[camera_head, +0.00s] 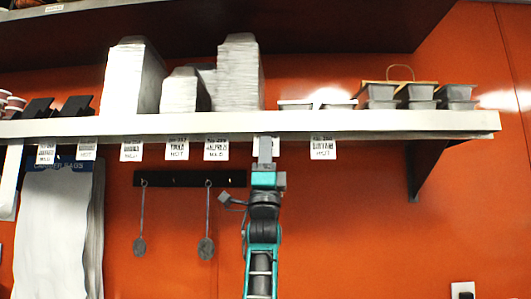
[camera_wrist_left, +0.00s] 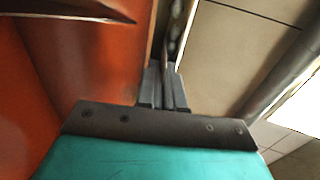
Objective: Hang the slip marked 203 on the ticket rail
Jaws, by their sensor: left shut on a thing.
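The ticket rail (camera_head: 400,123) is the pale front edge of the long shelf in the head view. Several white slips hang below it, such as one at the left of my gripper (camera_head: 216,149) and one at its right (camera_head: 323,149). My left gripper (camera_head: 265,142) points up at the rail between these two. It is shut on a white slip (camera_head: 277,144), mostly hidden behind the fingers; its number cannot be read. In the left wrist view the fingers (camera_wrist_left: 163,82) are closed together near a narrow strip. My right gripper is not in view.
White box stacks (camera_head: 238,75) and metal containers (camera_head: 382,95) stand on the shelf. A dark hook bar (camera_head: 160,179) with two hanging utensils is left of my arm. A shelf bracket (camera_head: 425,165) is at the right. The orange wall between arm and bracket is clear.

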